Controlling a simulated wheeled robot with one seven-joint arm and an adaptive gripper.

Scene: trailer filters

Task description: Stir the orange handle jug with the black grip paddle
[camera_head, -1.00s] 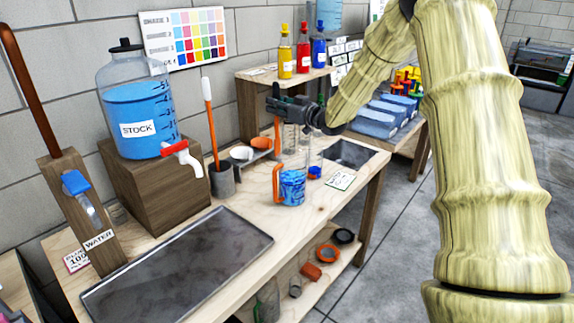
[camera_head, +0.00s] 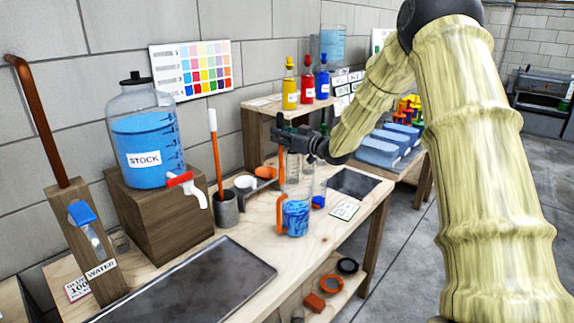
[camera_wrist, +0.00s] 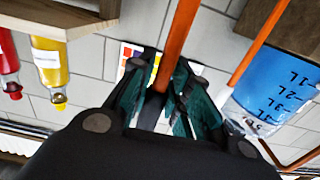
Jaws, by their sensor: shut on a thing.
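The orange handle jug (camera_head: 297,219) stands on the wooden bench in the head view, with blue liquid in it and its orange handle (camera_head: 279,215) on the left. My gripper (camera_head: 280,136) is above the jug, shut on the black grip paddle. The paddle's orange shaft (camera_head: 281,167) hangs down from the jaws; it also shows in the wrist view (camera_wrist: 177,40), with its dark grip (camera_wrist: 153,108) between the fingers (camera_wrist: 158,100). The paddle's lower end is not clear, so I cannot tell whether it is inside the jug.
A white-grip paddle (camera_head: 212,125) stands in a grey cup (camera_head: 225,210). The stock tank (camera_head: 145,125) with its tap (camera_head: 186,185) is at the left on a wooden block (camera_head: 150,215). A dark tray (camera_head: 190,285) lies in front. Coloured bottles (camera_head: 307,80) stand on the rear shelf.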

